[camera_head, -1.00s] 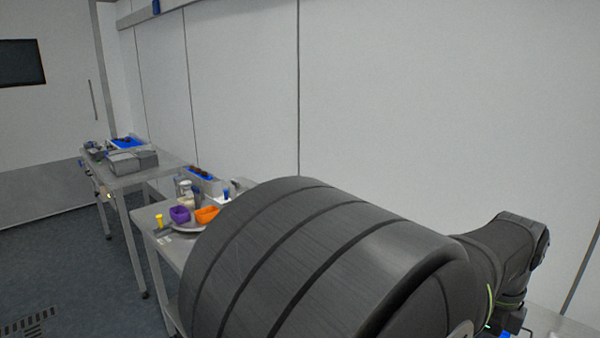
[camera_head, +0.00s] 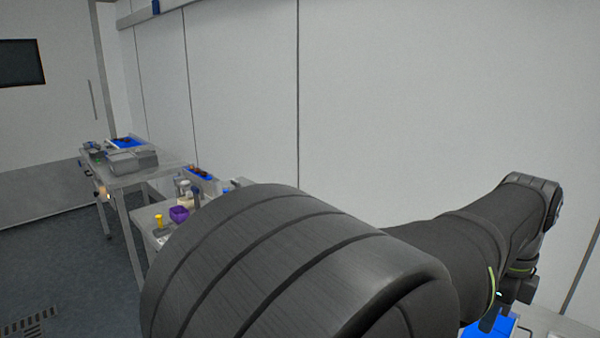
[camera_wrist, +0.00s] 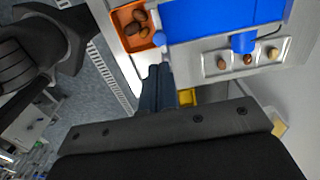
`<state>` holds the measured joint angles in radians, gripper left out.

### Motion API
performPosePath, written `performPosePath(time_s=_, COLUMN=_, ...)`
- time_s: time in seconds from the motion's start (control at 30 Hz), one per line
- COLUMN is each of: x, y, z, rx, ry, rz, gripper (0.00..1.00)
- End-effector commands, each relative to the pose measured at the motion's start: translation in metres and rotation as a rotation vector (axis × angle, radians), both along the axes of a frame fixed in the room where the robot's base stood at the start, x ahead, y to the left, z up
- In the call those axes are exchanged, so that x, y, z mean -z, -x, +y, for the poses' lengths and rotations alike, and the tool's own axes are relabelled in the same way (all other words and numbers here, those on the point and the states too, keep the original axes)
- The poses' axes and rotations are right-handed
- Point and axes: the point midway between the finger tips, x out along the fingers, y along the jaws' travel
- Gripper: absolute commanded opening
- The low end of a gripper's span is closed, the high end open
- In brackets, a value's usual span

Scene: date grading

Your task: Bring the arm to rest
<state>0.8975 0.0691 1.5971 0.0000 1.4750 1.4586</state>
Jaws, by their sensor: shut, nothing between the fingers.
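My gripper (camera_wrist: 158,75) shows in the wrist view with its two dark fingers together and nothing between them. It hangs above the edge of a work surface. In the head view my dark arm fills the lower middle and right, and the gripper's fingertips cannot be made out there. Under the wrist camera, an orange tray (camera_wrist: 117,22) holds several brown dates (camera_wrist: 139,15). To its right is a white tray (camera_wrist: 208,64) with a few dates in a row.
A large blue surface (camera_wrist: 205,18) lies beside the trays, and a yellow object (camera_wrist: 188,96) sits near the fingers. In the head view, a table with a purple bowl (camera_head: 179,214) and a yellow item (camera_head: 158,220) stands left of my arm. Grey floor (camera_head: 60,260) is open at left.

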Motion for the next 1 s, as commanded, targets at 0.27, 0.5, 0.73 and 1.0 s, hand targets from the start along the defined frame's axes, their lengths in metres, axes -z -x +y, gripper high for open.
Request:
performPosePath(time_s=0.27, x=-0.057, y=-0.002, z=-0.001, rx=0.0, ry=0.002, rz=-0.002, gripper=0.0)
performPosePath(time_s=0.5, x=-0.1, y=-0.002, z=0.0, rx=0.0, ry=0.001, rz=-0.001, gripper=0.0)
performPosePath(time_s=0.73, x=-0.07, y=-0.001, z=0.001, rx=0.0, ry=-0.002, rz=0.001, gripper=0.0)
performPosePath(time_s=1.0, x=-0.053, y=-0.001, z=0.001, rx=-0.001, ry=-0.001, rz=-0.001, gripper=0.0)
